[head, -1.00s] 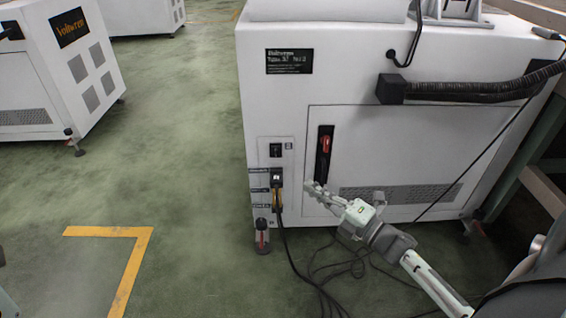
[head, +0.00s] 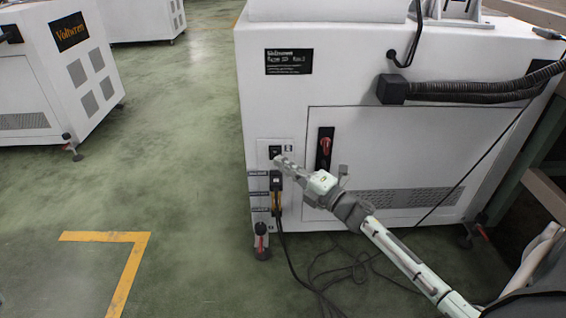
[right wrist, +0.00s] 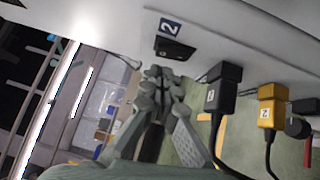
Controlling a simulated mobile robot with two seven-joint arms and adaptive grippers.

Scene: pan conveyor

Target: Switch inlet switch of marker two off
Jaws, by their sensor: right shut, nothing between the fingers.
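The inlet switch (head: 275,151) is a small black rocker on a plate low on the left of the white machine's front. In the right wrist view the black switch (right wrist: 175,49) sits beside a dark label reading 2. My right gripper (head: 281,160) is shut and empty, its fingertips just below and right of the switch in the head view. In the right wrist view the gripper (right wrist: 158,72) has its fingertips close to the switch; I cannot tell whether they touch it. My left gripper is not in view.
Below the switch a black plug (right wrist: 224,88) and a yellow plug (right wrist: 271,105) sit in sockets, with cables hanging to the floor. A red-handled rotary switch (head: 325,146) is to the right. Green floor (head: 190,180) is open on the left.

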